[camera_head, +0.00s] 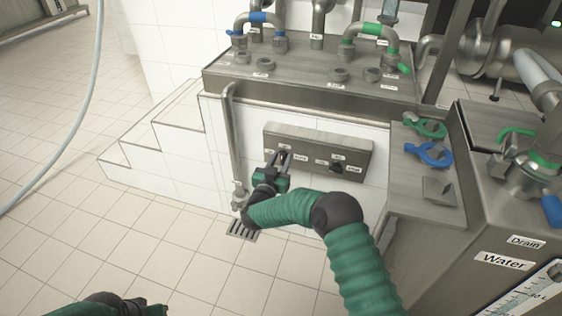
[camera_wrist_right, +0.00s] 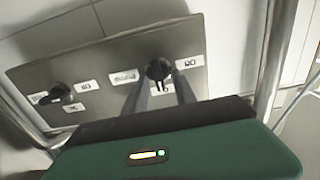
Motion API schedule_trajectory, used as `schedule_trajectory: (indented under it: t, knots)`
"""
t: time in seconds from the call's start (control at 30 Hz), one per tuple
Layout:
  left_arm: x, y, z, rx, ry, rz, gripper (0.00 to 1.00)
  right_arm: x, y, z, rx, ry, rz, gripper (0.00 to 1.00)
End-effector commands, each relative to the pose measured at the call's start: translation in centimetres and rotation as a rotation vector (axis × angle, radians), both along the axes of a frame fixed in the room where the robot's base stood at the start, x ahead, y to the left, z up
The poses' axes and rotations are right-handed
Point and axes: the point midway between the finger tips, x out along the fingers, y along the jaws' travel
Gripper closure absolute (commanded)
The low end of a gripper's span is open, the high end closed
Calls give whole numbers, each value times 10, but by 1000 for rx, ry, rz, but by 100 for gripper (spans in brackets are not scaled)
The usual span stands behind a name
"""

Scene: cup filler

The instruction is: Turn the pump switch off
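The control panel (camera_head: 318,150) is a grey metal plate on the white tiled wall, with two black rotary switches. My right gripper (camera_head: 280,158) is in front of its left part in the head view. In the right wrist view the fingers (camera_wrist_right: 160,92) stand apart, one on each side of the pump switch (camera_wrist_right: 158,70), a black knob with small white labels around it. I cannot tell whether they touch it. The second switch (camera_head: 337,167) is uncovered and also shows in the wrist view (camera_wrist_right: 60,94). My left gripper (camera_head: 112,304) is at the bottom left, its fingers unclear.
A metal pipe (camera_head: 232,140) runs down left of the panel to a floor drain (camera_head: 242,232). A steel ledge (camera_head: 310,95) with pipes sits above. Steel cabinets with green and blue valve handles (camera_head: 434,154) stand to the right. White steps (camera_head: 150,135) and open tiled floor are at left.

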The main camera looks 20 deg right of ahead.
Motion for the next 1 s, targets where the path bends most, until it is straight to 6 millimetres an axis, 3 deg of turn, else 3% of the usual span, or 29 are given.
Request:
schedule_trajectory:
  t: [0.07,0.3,0.73,1.0]
  knots:
    - [0,0,0,0,0,0,64,0,0,0,0,0,0,70]
    - [0,0,0,0,0,0,64,0,0,0,0,0,0,100]
    - [0,0,3,0,0,0,64,0,1,1,-10,8,0,100]
    - [0,0,21,0,0,0,64,0,3,4,-100,68,2,100]
